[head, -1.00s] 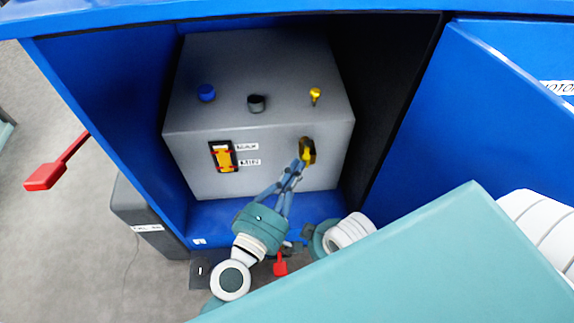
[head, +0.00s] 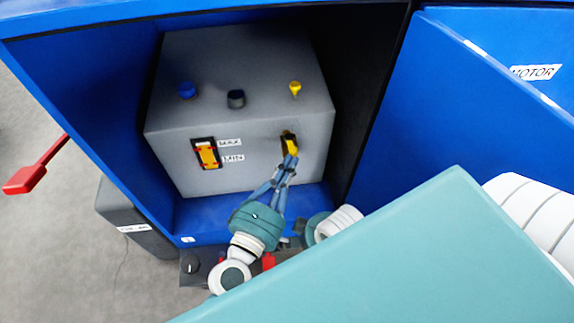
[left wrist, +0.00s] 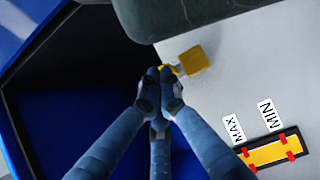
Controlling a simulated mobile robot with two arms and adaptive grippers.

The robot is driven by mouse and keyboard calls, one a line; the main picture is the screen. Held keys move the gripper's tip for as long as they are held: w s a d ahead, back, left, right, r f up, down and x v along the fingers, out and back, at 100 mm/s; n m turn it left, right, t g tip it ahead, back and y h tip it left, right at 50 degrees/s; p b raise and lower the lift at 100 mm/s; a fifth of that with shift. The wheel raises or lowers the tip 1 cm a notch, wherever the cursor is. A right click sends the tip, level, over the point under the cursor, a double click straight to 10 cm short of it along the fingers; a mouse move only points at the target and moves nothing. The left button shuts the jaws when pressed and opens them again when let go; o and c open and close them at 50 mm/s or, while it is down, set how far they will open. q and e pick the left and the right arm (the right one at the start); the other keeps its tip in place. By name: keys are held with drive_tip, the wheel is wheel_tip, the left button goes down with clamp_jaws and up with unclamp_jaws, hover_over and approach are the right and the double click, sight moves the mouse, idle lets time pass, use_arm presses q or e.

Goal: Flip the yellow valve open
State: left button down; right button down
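The yellow valve (head: 289,143) is on the front face of a grey box (head: 262,165), right of the MAX/MIN gauge. In the left wrist view, the yellow valve (left wrist: 195,60) shows as a square block with a short grey stem and a smaller yellow part at my fingertips. My left gripper (head: 290,157) reaches up to it from below. In the left wrist view my left gripper (left wrist: 160,78) has its fingertips close together and appears shut on the smaller yellow part, most of which they hide. My right gripper is not in view.
The box stands inside a blue cabinet (head: 90,75), with an open blue door (head: 455,110) at right. Blue (head: 187,90), black (head: 236,98) and yellow (head: 295,88) fittings top the box. A red handle (head: 25,180) sticks out at left.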

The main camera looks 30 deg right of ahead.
use_arm(q)
drive_tip(key=shift+s+d+r, duration=0.2)
drive_tip(key=shift+s+d, duration=0.05)
drive_tip(key=shift+d, duration=0.1)
drive_tip(key=v, duration=1.2)
drive_tip(key=shift+w+a+f, duration=0.2)
drive_tip(key=shift+a+f, duration=0.05)
drive_tip(key=shift+a, duration=0.1)
drive_tip(key=shift+r, duration=0.1)
